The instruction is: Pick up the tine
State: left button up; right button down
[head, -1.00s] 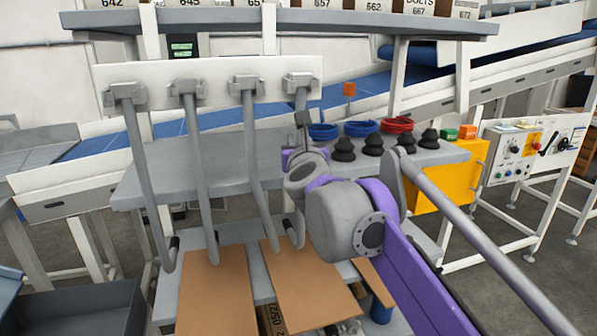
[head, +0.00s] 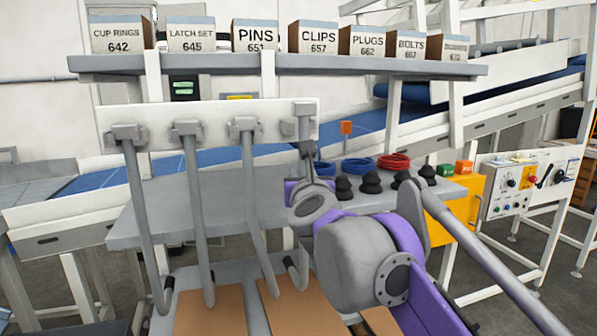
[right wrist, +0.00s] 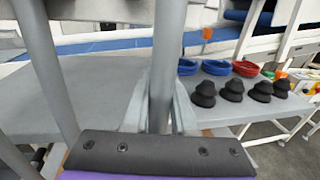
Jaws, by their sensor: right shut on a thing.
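Several grey hooked tines hang along the white rail (head: 205,112) in the head view. The rightmost tine (head: 303,128) sits higher than its neighbours, its top block near the rail's upper edge. Its lower hook (head: 297,274) shows behind my right arm. My right gripper (head: 307,152) is shut on this tine's shaft just below the rail. In the right wrist view the shaft (right wrist: 168,60) stands upright between my right gripper's fingers (right wrist: 160,112). Whether the top block still touches the rail is unclear. My left gripper is out of view.
A grey table (head: 150,222) lies behind the tines. Black cups (head: 370,183), blue rings (head: 357,168) and a red ring (head: 393,162) stand on it at right. Labelled boxes (head: 318,37) line the shelf (head: 280,64) above. Brown boards (head: 210,312) lie below.

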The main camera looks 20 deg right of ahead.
notch_tip(320, 180, down, 9)
jog(key=s+b, duration=0.2)
pick_arm(q)
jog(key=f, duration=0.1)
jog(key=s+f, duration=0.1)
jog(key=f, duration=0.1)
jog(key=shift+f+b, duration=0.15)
jog(key=shift+b, duration=0.15)
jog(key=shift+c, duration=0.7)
pick_arm(e)
jog(key=s+a, duration=0.2)
jog(key=s, duration=1.3)
jog(key=shift+s+a+f, duration=0.3)
jog(key=shift+s+f, duration=0.05)
jog(key=shift+s, duration=0.05)
